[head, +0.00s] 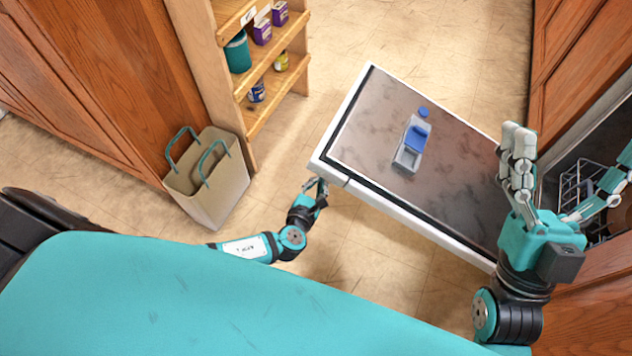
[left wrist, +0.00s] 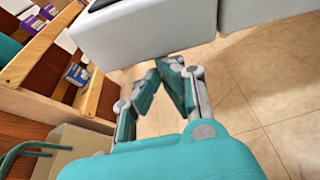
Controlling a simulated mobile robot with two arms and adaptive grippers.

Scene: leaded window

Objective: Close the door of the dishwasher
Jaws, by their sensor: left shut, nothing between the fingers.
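The dishwasher door (head: 455,150) hangs open, its dark inner face with a grey and blue dispenser (head: 411,145) turned up and a white rim around it. My left gripper (head: 318,186) is shut and empty, close by the door's near-left corner; I cannot tell if it touches. In the left wrist view the left fingertips (left wrist: 166,66) meet just below a pale edge of the door (left wrist: 150,30). My right gripper (head: 565,165) is open and empty, its fingers spread, in front of the door's right side and the dishwasher opening. It hides part of both.
A dark wire rack (head: 580,180) shows inside the dishwasher. A beige bag (head: 207,185) with teal handles stands on the floor at left, beside a wooden shelf (head: 262,85) with cans and boxes. Tiled floor lies clear beyond the door.

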